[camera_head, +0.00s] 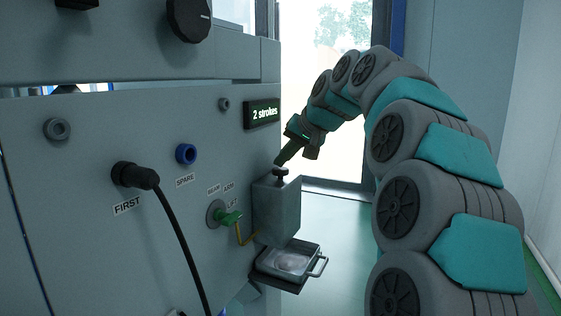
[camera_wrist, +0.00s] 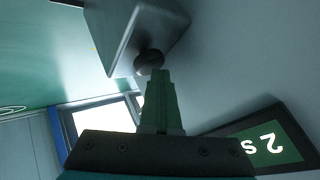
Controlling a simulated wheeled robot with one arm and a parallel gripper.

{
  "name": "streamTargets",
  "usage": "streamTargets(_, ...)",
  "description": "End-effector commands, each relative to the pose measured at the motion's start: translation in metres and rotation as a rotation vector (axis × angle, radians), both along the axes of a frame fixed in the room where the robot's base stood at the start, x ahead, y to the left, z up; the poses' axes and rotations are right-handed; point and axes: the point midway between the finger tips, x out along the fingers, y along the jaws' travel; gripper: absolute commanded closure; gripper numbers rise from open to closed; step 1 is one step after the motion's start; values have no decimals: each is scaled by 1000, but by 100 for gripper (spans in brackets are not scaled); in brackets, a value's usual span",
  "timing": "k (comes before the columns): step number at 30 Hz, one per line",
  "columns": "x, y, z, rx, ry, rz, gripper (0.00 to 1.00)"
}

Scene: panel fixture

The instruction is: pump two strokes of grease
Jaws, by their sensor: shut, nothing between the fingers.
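The grease pump is a grey box (camera_head: 277,210) on the panel front, with a dark round knob (camera_head: 281,172) on a short stem on top. The box (camera_wrist: 125,30) and knob (camera_wrist: 149,61) also show in the wrist view. My gripper (camera_head: 281,160) comes down from the upper right with its fingertips right at the knob. In the wrist view the fingers (camera_wrist: 158,74) are together, with their tips beside the knob; I cannot tell whether they touch it. A display (camera_head: 264,113) reads "2 strokes".
A small tray (camera_head: 292,262) with a handle juts out below the pump. A black cable plug (camera_head: 135,176) sits in the socket marked FIRST, its cable hanging down. A blue SPARE socket (camera_head: 186,154) is empty. Clear floor (camera_head: 340,225) lies right of the panel.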

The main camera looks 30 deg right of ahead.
Motion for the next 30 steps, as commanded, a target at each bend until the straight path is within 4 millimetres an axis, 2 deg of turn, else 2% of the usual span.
streamTargets(18,0,1,31,1,2,2,100)
streamTargets(30,0,0,33,0,1,1,100)
